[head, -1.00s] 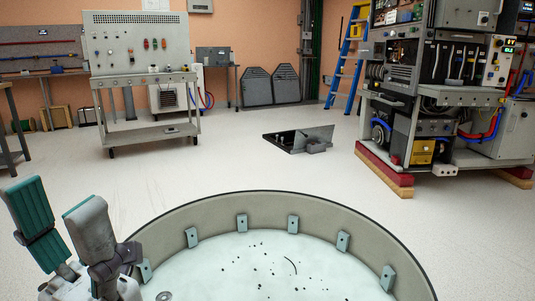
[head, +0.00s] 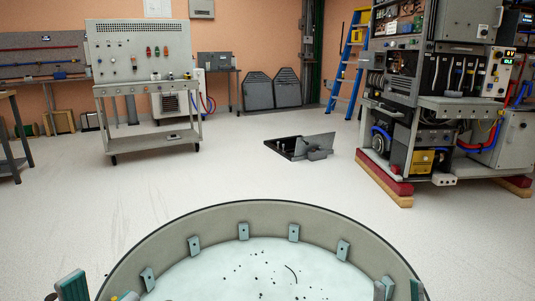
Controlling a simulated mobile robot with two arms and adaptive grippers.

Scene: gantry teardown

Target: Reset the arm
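My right gripper (head: 400,289) shows at the bottom edge, right of centre. Its two fingertips stand apart with nothing seen between them, in front of the near right rim of the round basin (head: 190,222). My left gripper (head: 98,292) shows at the bottom left corner, by the basin's left rim. Only its fingertips are in view, and they stand apart with a gap between. The rest of both grippers and both arms is below the picture. I see nothing held.
The basin has a pale floor with small dark bits and several grey-blue blocks along its wall. Beyond it, an open floor hatch (head: 300,147) lies on clear floor. A wheeled test cart (head: 150,140) stands at the back left, an equipment rack (head: 440,100) at the right.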

